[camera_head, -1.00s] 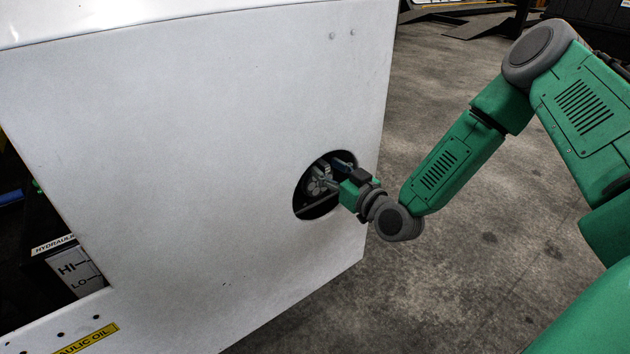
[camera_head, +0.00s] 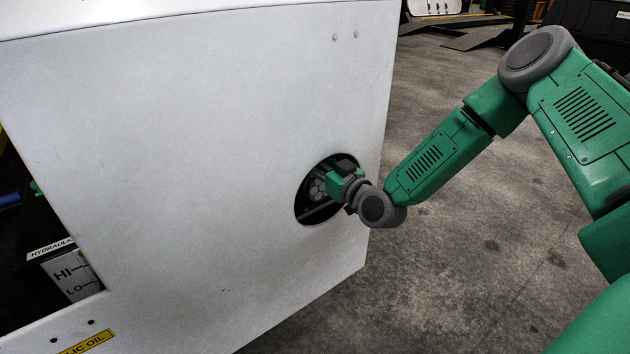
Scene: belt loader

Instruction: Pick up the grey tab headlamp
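The headlamp (camera_head: 317,189), with a cluster of round lenses, is partly visible inside the dark round opening in the white panel (camera_head: 200,150). Its grey tab cannot be made out. My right gripper (camera_head: 335,183) reaches into this opening from the right, with its green body at the rim and overlapping the right part of the headlamp. Its fingers are hidden in the dark opening, so I cannot tell whether they are open, shut or touching the headlamp. My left gripper is out of view.
The opening's rim (camera_head: 297,203) closely surrounds my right gripper. At the lower left, a cut-out in the panel shows a hydraulic oil tank (camera_head: 72,278) with HI and LO marks. Bare concrete floor (camera_head: 480,250) lies to the right.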

